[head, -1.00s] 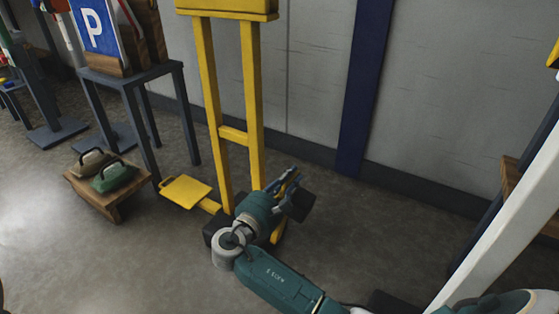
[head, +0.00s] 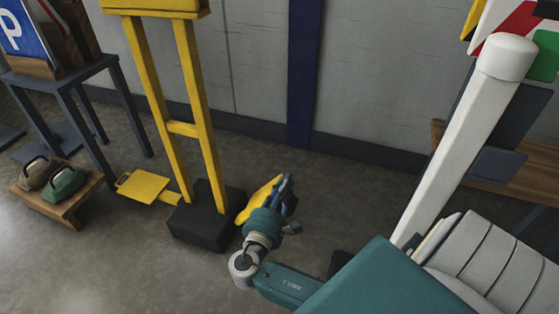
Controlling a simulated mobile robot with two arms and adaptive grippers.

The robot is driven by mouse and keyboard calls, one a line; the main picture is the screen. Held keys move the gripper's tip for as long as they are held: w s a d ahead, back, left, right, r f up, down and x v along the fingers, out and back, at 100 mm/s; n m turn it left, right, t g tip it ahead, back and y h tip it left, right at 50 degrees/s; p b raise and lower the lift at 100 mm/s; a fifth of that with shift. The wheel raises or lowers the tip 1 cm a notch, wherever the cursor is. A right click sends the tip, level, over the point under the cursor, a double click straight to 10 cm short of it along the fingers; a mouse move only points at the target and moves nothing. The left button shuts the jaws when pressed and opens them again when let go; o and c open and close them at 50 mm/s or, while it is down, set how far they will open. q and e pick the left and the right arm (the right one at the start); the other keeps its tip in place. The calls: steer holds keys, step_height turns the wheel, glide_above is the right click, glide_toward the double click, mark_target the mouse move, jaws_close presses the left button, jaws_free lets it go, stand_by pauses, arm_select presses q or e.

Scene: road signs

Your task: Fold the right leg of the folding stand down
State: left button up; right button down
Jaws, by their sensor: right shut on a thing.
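The folding stand (head: 165,100) is a yellow frame with two uprights on a black base block (head: 205,218). Its left leg (head: 143,187) is a yellow plate lying out flat near the floor on the left side. Its right leg (head: 257,200) is a yellow plate to the right of the base, slanting up to the right. My right gripper (head: 285,192) is shut on this leg at its upper right part, with the wrist in front hiding some of it. My left gripper is not in view.
A low wooden stool with two handled weights, one green (head: 65,183) and one brown (head: 40,173), stands at the left. Behind it is a dark table (head: 85,68) with a blue parking sign. A wooden bench (head: 525,180) is at the right. The floor behind my gripper is clear.

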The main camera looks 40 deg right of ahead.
steer(key=shift+d+r, duration=0.2)
steer(key=shift+d, duration=0.1)
steer(key=c, duration=1.8)
jaws_free()
steer(key=shift+a+f, duration=0.1)
steer(key=shift+s+a, duration=0.15)
steer(key=shift+a, duration=0.15)
steer(key=v, duration=1.1)
steer(key=shift+s, duration=0.15)
